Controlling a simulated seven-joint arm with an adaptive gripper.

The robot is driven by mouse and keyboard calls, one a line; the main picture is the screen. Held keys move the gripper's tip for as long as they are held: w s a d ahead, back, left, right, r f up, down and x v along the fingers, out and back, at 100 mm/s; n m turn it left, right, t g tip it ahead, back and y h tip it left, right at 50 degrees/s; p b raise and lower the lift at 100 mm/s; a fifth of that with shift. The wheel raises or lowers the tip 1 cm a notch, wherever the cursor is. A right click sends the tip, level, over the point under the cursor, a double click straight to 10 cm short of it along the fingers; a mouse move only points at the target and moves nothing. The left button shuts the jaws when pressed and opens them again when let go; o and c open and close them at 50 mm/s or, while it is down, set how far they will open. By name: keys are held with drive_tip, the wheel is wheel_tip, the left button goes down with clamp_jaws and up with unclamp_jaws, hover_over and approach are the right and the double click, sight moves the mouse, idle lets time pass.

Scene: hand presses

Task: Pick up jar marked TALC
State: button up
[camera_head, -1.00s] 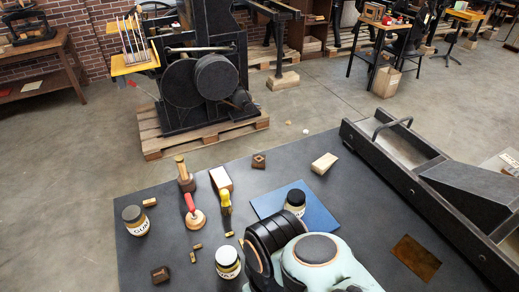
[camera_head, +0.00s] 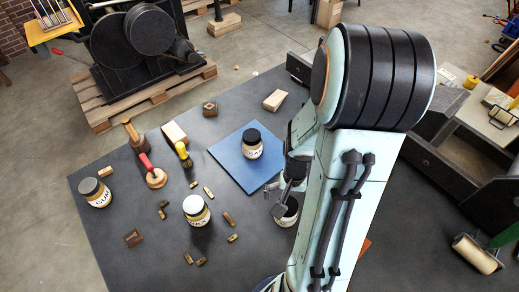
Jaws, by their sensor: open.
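Several labelled jars stand on the dark table. The jar on the blue mat (camera_head: 252,143) has a black lid, and its label is too small to read surely. Another jar (camera_head: 288,212) with a dark top stands just below my gripper (camera_head: 276,198), partly covered by it, its label not readable. I cannot tell which jar is marked TALC. The jar at left (camera_head: 97,195) reads GUM, and the white-lidded jar (camera_head: 196,211) seems to read WAX. My gripper is open, its fingers pointing down-left above or beside the partly covered jar; contact cannot be told.
The blue mat (camera_head: 228,158) lies behind my gripper. My arm hides much of the right side. A long dark press bed (camera_head: 450,140) stands at right.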

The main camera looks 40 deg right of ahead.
wheel_tip(320, 180, down, 7)
drive_tip(key=shift+r, duration=0.2)
idle(0.3)
drive_tip(key=c, duration=1.3)
